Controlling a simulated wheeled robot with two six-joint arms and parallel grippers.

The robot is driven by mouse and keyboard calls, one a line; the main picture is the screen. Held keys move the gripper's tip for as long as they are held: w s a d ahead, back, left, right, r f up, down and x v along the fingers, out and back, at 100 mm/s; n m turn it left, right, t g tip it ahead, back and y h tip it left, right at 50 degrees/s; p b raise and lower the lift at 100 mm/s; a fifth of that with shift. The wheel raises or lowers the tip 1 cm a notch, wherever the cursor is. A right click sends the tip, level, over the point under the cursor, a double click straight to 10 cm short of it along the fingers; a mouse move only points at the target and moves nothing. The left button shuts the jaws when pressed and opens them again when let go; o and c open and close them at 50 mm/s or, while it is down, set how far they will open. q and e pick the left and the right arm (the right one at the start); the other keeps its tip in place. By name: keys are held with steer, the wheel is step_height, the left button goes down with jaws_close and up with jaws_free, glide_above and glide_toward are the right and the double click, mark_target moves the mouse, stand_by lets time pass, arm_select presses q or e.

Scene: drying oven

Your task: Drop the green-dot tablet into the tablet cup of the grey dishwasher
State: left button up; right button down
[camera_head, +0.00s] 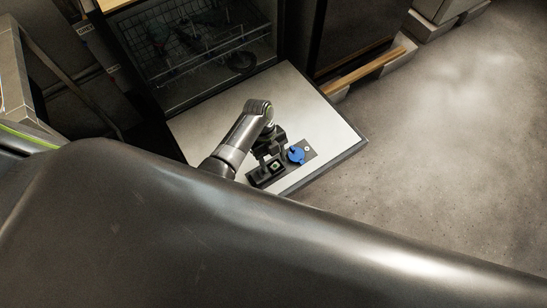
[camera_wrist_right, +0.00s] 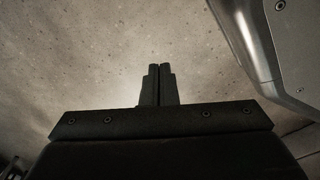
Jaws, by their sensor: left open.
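The grey dishwasher (camera_head: 190,130) has its door folded down flat, with a dark dispenser panel (camera_head: 310,152) set in it. A dark square tablet cup (camera_head: 256,179) is at the panel's left end. A small pale tablet (camera_head: 276,166) with a faint greenish spot shows at the cup; I cannot tell whether it rests inside. My left gripper (camera_head: 268,158) is open just above the panel, with its fingers close by the tablet. My right gripper (camera_wrist_right: 160,72) is shut and empty over bare floor in the right wrist view.
A blue round cap (camera_head: 297,155) sits on the panel right of the cup. A wire rack (camera_head: 205,45) is inside the dishwasher. Dark cabinets stand at the back. The concrete floor (camera_head: 440,150) on the right is clear. My own body fills the foreground.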

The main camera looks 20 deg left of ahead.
steer(key=shift+s, duration=0.15)
arm_select(q)
steer(key=shift+w+a+r, duration=0.1)
steer(key=shift+r, duration=0.25)
steer(key=p+v, duration=0.3)
steer(key=v, duration=1.3)
steer(key=shift+a+r+p, duration=0.2)
steer(key=shift+r+p, duration=0.1)
arm_select(e)
steer(key=shift+s+a+r, duration=0.2)
steer(key=shift+s+r, duration=0.2)
steer(key=shift+r, duration=0.05)
steer(key=shift+s+a+r, duration=0.15)
steer(key=shift+s+r, duration=0.25)
steer(key=shift+r, duration=0.05)
arm_select(q)
steer(key=shift+w, duration=0.1)
arm_select(e)
steer(key=shift+d, duration=0.2)
